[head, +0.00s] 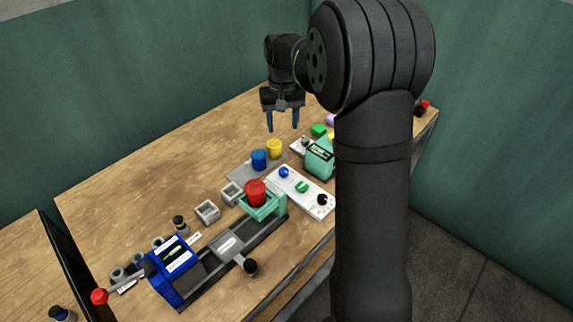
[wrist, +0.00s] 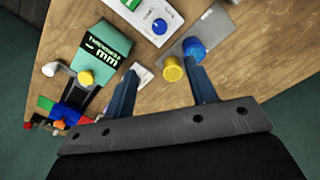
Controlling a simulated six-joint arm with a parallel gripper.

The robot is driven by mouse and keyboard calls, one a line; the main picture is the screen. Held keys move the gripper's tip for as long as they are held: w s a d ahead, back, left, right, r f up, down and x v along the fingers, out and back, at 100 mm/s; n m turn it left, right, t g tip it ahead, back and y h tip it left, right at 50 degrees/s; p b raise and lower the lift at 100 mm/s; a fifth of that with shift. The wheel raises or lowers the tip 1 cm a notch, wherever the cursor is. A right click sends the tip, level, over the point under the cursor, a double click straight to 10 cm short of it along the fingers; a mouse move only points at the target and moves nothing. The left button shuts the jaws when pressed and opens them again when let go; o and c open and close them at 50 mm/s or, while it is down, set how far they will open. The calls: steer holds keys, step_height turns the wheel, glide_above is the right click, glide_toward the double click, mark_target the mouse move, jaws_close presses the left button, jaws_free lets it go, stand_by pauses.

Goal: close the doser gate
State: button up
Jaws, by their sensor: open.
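No part is clearly readable as the doser gate. In the head view a blue press-like unit (head: 172,272) stands front left with a dark rail running right from it. A grey labelled plate (head: 228,244) with a black knob (head: 250,267) sits across this rail. A mint holder (head: 263,207) at the rail's far end bears a red cup (head: 255,192). My gripper (head: 282,126) is open and empty, pointing down above the table's far part. In the wrist view its blue fingers (wrist: 163,78) are spread, with a yellow cup (wrist: 173,68) showing between them.
A blue cup (head: 259,160) and the yellow cup stand on a grey plate (head: 240,173). A white control panel (head: 318,205) and a mint display unit (head: 320,160) are nearby. Small grey boxes (head: 208,211) stand beside the rail. The table's back left is clear. My arm hides the right side.

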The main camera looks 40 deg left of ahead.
steer(key=m, duration=1.4)
glide_toward(283, 170)
step_height(283, 170, down, 9)
steer(key=shift+d+r, duration=0.1)
steer(key=shift+c, duration=0.2)
steer(key=c, duration=0.9)
